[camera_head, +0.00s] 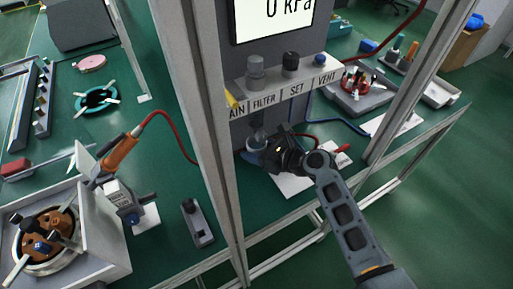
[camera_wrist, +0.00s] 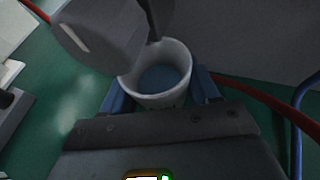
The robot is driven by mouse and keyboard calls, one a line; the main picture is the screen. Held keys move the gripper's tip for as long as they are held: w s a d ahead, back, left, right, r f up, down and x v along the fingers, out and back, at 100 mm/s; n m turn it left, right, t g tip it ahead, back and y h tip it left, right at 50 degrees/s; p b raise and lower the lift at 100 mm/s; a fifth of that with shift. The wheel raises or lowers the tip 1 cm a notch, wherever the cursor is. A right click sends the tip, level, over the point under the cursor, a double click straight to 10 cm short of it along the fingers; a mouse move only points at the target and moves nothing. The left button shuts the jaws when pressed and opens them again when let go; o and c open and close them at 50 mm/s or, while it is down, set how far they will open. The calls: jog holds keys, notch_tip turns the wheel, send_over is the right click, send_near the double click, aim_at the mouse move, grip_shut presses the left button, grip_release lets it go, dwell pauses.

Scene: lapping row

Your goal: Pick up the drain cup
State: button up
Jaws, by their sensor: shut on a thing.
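The drain cup (camera_wrist: 176,101) is a small white cup with grey-blue inside, seen from above in the wrist view. My gripper (camera_wrist: 158,88) has its blue fingers on either side of the cup and is shut on it. In the head view my gripper (camera_head: 264,154) is low under the panel marked DRAIN, FILTER, SET and VENT, and mostly hides the cup there. A grey rounded body (camera_wrist: 95,38) and a dark thin part hang just above the cup's rim. I cannot tell whether the cup's base touches the table.
The panel (camera_head: 285,85) with knobs overhangs my gripper, and a frame post (camera_head: 205,130) stands to its left. A red hose (camera_wrist: 250,98) and a blue hose (camera_wrist: 297,120) run close on the right. A white sheet (camera_head: 295,184) lies in front.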

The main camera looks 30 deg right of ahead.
jog(key=s+d+p, duration=0.1)
jog(key=s+d, duration=0.3)
jog(key=s, duration=0.5)
jog(key=s+d+p, duration=0.1)
jog(key=s+d, duration=0.4)
jog(key=s, duration=0.5)
jog(key=s+d+p, duration=0.1)
jog(key=s+d, duration=0.4)
jog(key=s, duration=0.4)
jog(key=shift+s+r, duration=0.2)
jog(key=shift+s, duration=0.2)
